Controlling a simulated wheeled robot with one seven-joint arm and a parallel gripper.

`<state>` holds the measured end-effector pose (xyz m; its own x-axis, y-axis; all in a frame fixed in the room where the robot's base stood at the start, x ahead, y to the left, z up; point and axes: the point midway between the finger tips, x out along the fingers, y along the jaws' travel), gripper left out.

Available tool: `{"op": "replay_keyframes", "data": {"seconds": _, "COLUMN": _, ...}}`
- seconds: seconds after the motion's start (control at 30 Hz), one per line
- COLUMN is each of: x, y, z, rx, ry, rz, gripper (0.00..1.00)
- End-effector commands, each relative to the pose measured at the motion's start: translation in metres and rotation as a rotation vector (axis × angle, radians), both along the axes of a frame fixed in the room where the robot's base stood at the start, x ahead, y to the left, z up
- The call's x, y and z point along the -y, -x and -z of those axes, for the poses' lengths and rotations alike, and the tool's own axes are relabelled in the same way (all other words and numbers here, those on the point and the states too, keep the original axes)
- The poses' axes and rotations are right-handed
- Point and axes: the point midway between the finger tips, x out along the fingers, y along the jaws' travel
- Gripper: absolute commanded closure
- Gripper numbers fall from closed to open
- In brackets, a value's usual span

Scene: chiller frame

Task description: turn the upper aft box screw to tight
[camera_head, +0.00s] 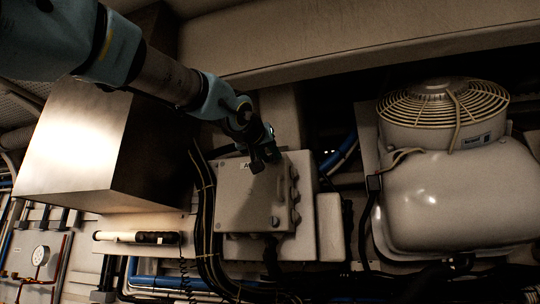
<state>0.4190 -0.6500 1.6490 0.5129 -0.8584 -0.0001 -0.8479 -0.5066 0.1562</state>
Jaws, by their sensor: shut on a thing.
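A light grey electrical box (250,205) is mounted in the middle of the view. It has a small label on its upper front and several fittings down its right side. My gripper (262,163) reaches in from the upper left and is at the box's upper edge, in front of its upper right part. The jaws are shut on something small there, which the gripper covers. The upper aft screw cannot be told apart from the gripper at this size. A lower screw (275,221) shows on the right of the box's front.
A big metal cabinet (75,150) is left of the box, below my arm. Black cables (207,220) run along the box's left side. A fan unit (443,105) on a white housing (445,195) stands at right. A beam (360,35) crosses above.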

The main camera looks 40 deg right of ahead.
Motion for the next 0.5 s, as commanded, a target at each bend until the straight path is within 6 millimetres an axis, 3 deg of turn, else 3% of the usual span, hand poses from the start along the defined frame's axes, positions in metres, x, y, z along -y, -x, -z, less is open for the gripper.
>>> {"op": "replay_keyframes", "data": {"seconds": 0.5, "x": 0.0, "y": -0.0002, "z": -0.0007, "rx": 0.195, "ry": -0.126, "rz": -0.001, "gripper": 1.0}}
